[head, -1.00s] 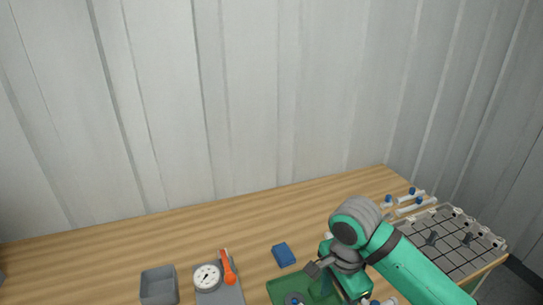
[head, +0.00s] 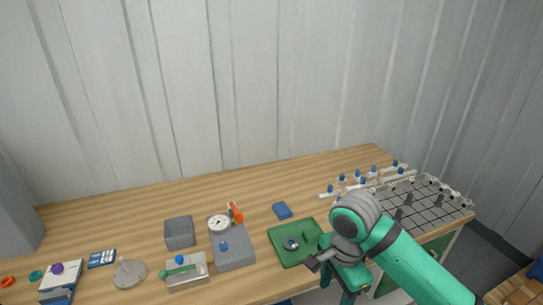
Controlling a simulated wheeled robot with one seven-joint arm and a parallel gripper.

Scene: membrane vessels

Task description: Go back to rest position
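My green arm comes in from the lower right of the head view, folded at a grey joint. My gripper (head: 314,263) is at the arm's lower left end, beside the front right part of the green tray (head: 285,255). No held object can be made out. The arm hides part of the bench behind it.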

